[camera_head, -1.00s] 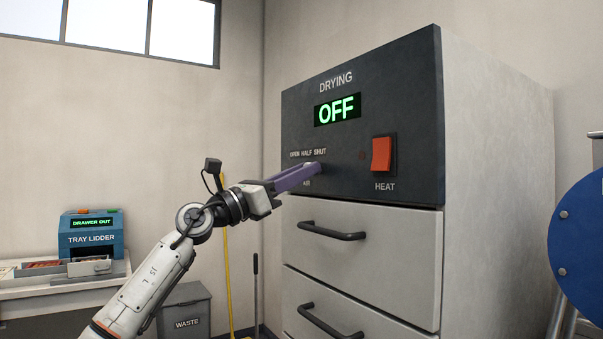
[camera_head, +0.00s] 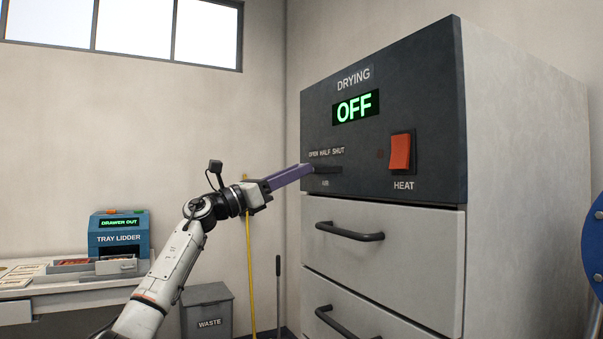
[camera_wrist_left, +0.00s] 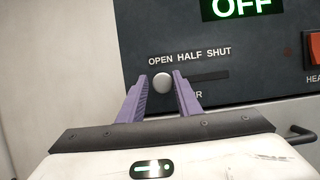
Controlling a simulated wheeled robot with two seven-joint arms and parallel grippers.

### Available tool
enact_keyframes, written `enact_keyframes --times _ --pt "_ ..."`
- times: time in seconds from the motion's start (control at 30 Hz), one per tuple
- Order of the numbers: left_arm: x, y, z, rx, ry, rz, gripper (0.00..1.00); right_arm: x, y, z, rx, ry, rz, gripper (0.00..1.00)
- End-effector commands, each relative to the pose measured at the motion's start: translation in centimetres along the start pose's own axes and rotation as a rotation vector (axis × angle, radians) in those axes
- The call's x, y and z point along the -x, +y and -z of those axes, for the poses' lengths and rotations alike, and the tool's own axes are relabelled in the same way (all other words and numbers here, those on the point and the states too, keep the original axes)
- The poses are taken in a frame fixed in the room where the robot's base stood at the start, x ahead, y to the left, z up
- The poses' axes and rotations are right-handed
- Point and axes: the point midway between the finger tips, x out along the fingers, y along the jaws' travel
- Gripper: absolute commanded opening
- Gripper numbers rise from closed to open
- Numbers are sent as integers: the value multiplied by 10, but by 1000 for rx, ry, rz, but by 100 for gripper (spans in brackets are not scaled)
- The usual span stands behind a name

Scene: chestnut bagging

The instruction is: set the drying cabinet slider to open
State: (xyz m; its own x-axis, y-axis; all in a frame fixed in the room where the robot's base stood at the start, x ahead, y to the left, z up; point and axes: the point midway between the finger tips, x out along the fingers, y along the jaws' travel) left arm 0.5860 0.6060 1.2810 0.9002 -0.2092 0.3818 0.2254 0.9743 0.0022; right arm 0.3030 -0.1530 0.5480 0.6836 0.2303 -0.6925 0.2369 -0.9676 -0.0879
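The drying cabinet (camera_head: 390,120) has a dark top panel with an air slider marked OPEN HALF SHUT. In the left wrist view the round grey slider knob (camera_wrist_left: 162,83) sits under the word OPEN, at the left end of its slot (camera_wrist_left: 210,77). My left gripper (camera_head: 308,168) is at the panel with its purple fingers around the knob. In the left wrist view the left gripper (camera_wrist_left: 161,76) has a finger on each side of the knob, with narrow gaps visible. In the head view the fingers hide the knob. My right gripper is out of view.
The display (camera_head: 356,106) reads OFF. A red HEAT switch (camera_head: 401,152) is right of the slider. Drawer handles (camera_head: 349,232) stick out below the panel. A tray lidder (camera_head: 120,238) and a waste bin (camera_head: 207,312) stand to the left.

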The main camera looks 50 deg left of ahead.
Motion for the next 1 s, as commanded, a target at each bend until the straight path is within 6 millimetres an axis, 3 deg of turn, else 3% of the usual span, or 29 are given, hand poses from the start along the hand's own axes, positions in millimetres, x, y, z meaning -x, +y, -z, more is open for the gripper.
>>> enact_keyframes --times 0.33,0.47,0.67,1.0 --pt "-1 -1 0 2 -1 2 42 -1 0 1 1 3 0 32" --pt "7 0 3 1 1 1 42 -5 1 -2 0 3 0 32" --pt "41 0 7 -2 4 -1 42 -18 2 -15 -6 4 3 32" --pt "92 0 5 0 1 0 42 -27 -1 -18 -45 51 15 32"
